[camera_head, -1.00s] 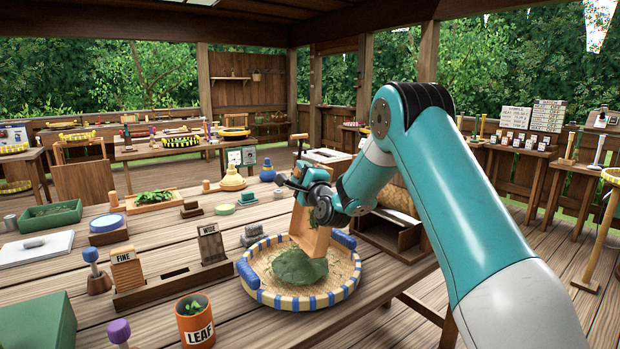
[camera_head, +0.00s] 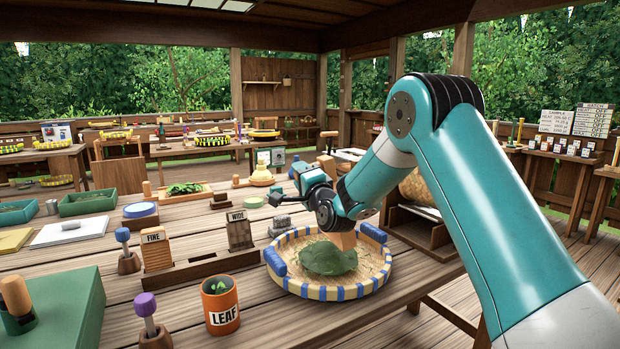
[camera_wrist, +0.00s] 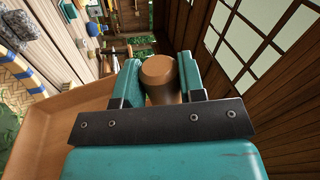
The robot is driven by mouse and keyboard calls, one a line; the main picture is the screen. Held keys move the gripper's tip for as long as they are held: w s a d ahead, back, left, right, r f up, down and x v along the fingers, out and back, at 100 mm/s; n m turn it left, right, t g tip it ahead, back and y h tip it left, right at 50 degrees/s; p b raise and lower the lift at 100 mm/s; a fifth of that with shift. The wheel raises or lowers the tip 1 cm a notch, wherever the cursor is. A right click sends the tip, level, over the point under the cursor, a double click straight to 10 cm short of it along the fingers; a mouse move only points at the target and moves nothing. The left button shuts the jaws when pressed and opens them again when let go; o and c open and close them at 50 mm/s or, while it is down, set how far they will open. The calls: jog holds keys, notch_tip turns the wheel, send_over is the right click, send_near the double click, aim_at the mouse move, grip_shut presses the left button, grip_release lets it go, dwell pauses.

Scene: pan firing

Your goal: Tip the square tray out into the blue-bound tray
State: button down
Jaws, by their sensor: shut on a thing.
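The blue-bound tray (camera_head: 318,292) is round and pale, with blue bands around its rim and blue grips, on the wooden table. A green leafy heap (camera_head: 328,258) lies inside it on a tan bed. My gripper (camera_wrist: 158,70) is shut on the wooden handle (camera_wrist: 160,92) of the square tray. The square tray's brown wall (camera_wrist: 35,125) shows at the left of the wrist view. In the head view a small part of the square tray (camera_head: 344,240) shows above the heap; my wrist hides the rest. I cannot see whether anything is left in it.
An orange LEAF cup (camera_head: 220,306), a FINE block (camera_head: 156,249) and a WIDE block (camera_head: 239,230) in a wooden rack stand left of the blue-bound tray. A wooden box stand (camera_head: 418,228) is behind it to the right. Bare planks lie in front.

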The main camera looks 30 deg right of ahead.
jog(key=shift+w+a+f+n+y+b, duration=0.1)
jog(key=shift+a+f+n+y+b, duration=0.25)
jog(key=shift+a+n, duration=0.3)
jog(key=shift+a+f+n+y+b, duration=0.1)
jog(key=shift+a+f+n+b, duration=0.25)
jog(key=shift+a+n+b, duration=0.25)
jog(key=shift+w+a+f+n+y+b, duration=0.1)
jog(key=shift+a+f+n+y+b, duration=0.25)
jog(key=shift+a, duration=0.45)
jog(key=shift+s, duration=0.1)
